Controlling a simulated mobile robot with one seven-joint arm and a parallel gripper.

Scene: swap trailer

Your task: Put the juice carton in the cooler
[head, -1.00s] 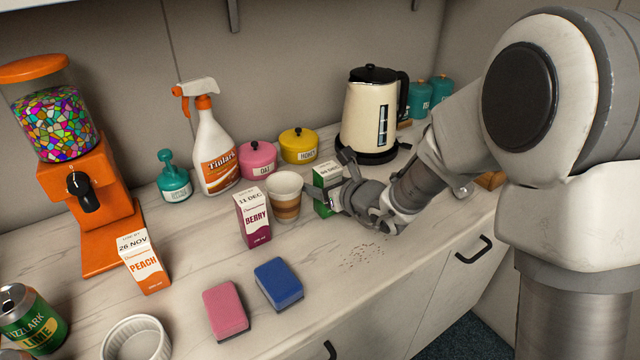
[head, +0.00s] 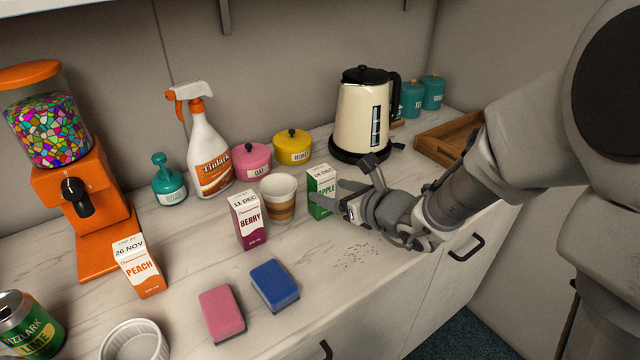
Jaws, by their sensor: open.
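Three juice cartons stand upright on the counter. The green apple carton (head: 321,190) is right of the paper cup, the purple berry carton (head: 247,222) is left of the cup, and the orange peach carton (head: 139,266) is further left. My gripper (head: 345,194) is open at the right side of the apple carton, its fingers pointing left toward it. I cannot tell whether a finger touches it. The carton's lower right part is partly hidden by the gripper. No cooler shows in this view.
Blue (head: 274,286) and pink (head: 222,313) sponges lie in front. Dark crumbs (head: 357,256) lie near the front edge.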

